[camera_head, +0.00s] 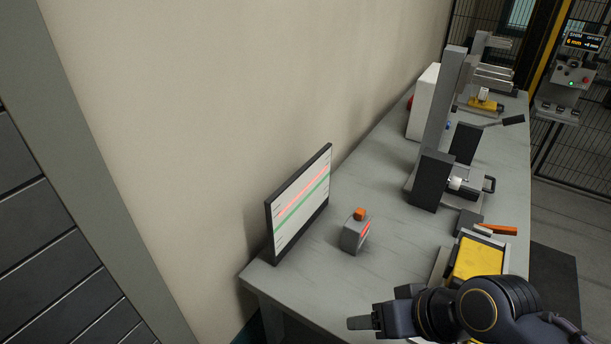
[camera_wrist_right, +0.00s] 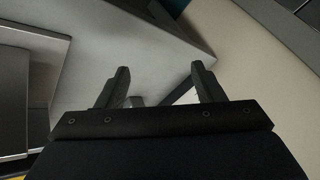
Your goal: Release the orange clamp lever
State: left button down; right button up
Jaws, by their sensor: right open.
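The orange clamp lever (camera_head: 497,229) lies at the back edge of a clamp fixture with a yellow block (camera_head: 478,260), near the right side of the bench. My right arm hides the front of this fixture. My right gripper (camera_head: 362,322) is at the bottom of the head view, left of and nearer than the lever, pointing left and well apart from it. In the right wrist view its two fingers (camera_wrist_right: 159,82) are spread with nothing between them. The lever cannot be made out in that view. My left gripper is not in view.
A grey bench (camera_head: 395,245) runs along the wall. A monitor (camera_head: 301,203) stands at its near left, beside a small grey box (camera_head: 354,236) with an orange top. A tall grey stand (camera_head: 436,150) rises behind the fixture. The bench between box and fixture is clear.

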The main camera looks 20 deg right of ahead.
aim_at(498, 229)
jog(key=k+l, duration=0.1)
jog(key=k, duration=0.45)
jog(key=k+l+u, duration=0.4)
jog(key=k+l, duration=0.45)
jog(key=k+l+u, duration=0.15)
jog(key=l, duration=0.25)
jog(key=l+u, duration=0.15)
jog(key=l, duration=0.25)
jog(key=k+l+u, duration=0.15)
jog(key=l, duration=0.25)
jog(key=k+l+u, duration=0.15)
jog(key=l, duration=0.2)
jog(key=i+l+u, duration=0.15)
jog(key=l+u, duration=0.3)
jog(key=l, duration=1)
jog(key=k+l+u, duration=0.1)
jog(key=l+u, duration=0.3)
jog(key=l, duration=1.05)
